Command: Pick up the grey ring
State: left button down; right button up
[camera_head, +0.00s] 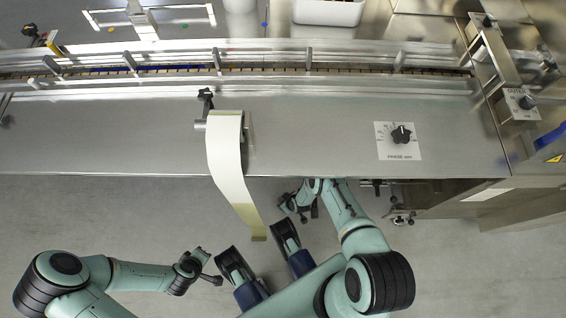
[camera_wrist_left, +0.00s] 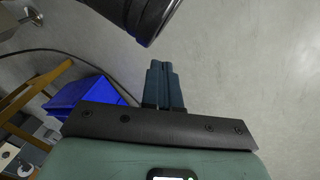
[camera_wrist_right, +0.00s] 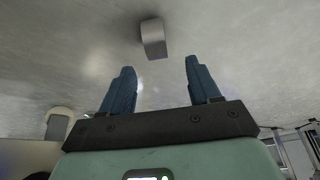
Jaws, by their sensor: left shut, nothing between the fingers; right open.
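I cannot make out a grey ring in any view. My left gripper (camera_wrist_left: 164,68) is shut and empty in the left wrist view, over bare floor. My right gripper (camera_wrist_right: 158,70) is open and empty in the right wrist view, its two blue fingers apart. A small grey block-like piece (camera_wrist_right: 153,38) shows beyond the right fingertips, apart from them; I cannot tell what it is. In the head view both hands are in front of the machine's near edge, partly hidden by their own arm links.
A long steel machine bench (camera_head: 310,130) spans the head view, with a guide-rail conveyor (camera_head: 290,72) behind. A cream film strip (camera_head: 230,170) hangs over its front edge. A knob plate (camera_head: 398,141) lies right. A blue bin (camera_wrist_left: 80,95) shows in the left wrist view.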

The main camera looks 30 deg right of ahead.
jog(key=shift+w+f, duration=0.1)
jog(key=shift+f, duration=0.1)
jog(key=shift+b+x, duration=1)
jog(key=shift+b, duration=0.05)
jog(key=b+x, duration=0.4)
jog(key=x, duration=0.1)
jog(key=shift+d, duration=0.2)
jog(key=shift+b, duration=0.35)
pick_arm(q)
jog(key=s+a+f+g, duration=0.2)
jog(key=s+f+g, duration=0.2)
jog(key=s+f, duration=0.5)
jog(key=s, duration=0.3)
jog(key=shift+s+f+n+g, duration=0.2)
jog(key=shift+n+g, duration=0.1)
jog(key=shift+n, duration=0.1)
jog(key=shift+w, duration=0.1)
pick_arm(e)
grip_shut()
jog(key=shift+w+r, duration=0.1)
